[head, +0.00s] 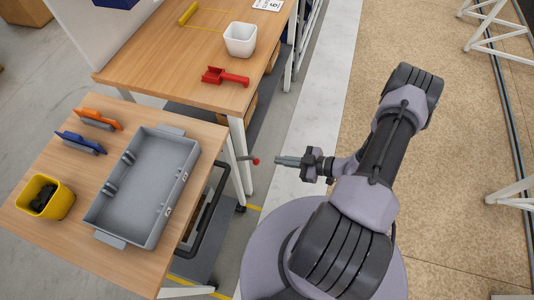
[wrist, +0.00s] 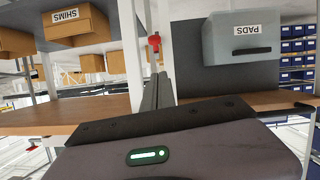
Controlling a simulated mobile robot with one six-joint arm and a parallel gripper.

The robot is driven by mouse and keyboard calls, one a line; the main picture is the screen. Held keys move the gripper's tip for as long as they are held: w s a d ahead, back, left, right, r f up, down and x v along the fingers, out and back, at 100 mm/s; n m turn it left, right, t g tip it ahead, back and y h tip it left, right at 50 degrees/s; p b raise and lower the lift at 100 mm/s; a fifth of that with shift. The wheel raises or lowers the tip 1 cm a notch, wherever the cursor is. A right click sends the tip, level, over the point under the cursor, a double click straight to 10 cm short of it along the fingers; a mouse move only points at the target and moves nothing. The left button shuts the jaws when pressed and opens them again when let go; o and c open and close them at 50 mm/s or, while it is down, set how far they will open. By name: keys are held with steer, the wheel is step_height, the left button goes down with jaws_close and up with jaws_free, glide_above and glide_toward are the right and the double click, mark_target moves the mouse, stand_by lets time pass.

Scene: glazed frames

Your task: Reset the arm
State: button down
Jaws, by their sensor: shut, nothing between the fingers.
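My arm extends from my round base in the head view, with its elbow out to the right. My gripper (head: 278,161) points left over the floor strip between the tables and my base. Its fingers are together and hold nothing. In the wrist view the shut gripper (wrist: 158,85) points away from the camera, in front of a white post.
A small red knob (head: 256,161) is just left of the fingertips. The near table (head: 145,264) bears a grey tray (head: 125,212), a yellow bin (head: 61,203), and orange and blue tools. The far table bears a white bin (head: 240,39) and red tool (head: 225,77).

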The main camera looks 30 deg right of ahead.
steer(key=w+a+r+n+g+h, duration=0.1)
steer(key=a+r+n+g, duration=0.3)
steer(key=r+n, duration=0.95)
steer(key=a+r+n+g+h, duration=0.1)
steer(key=a+r+n+g, duration=0.25)
steer(key=r+n, duration=1)
steer(key=s+a+r+n+t+h, duration=0.1)
steer(key=s+a+r+n+h, duration=0.2)
steer(key=r+n, duration=0.4)
steer(key=s+a+r+n+t+h, duration=0.2)
steer(key=s+a+r+n, duration=0.3)
steer(key=n, duration=1.8)
step_height(320, 180, up, 3)
steer(key=s, duration=0.2)
steer(key=shift+s+f+n+h, duration=0.2)
steer(key=shift+s+n+h, duration=0.2)
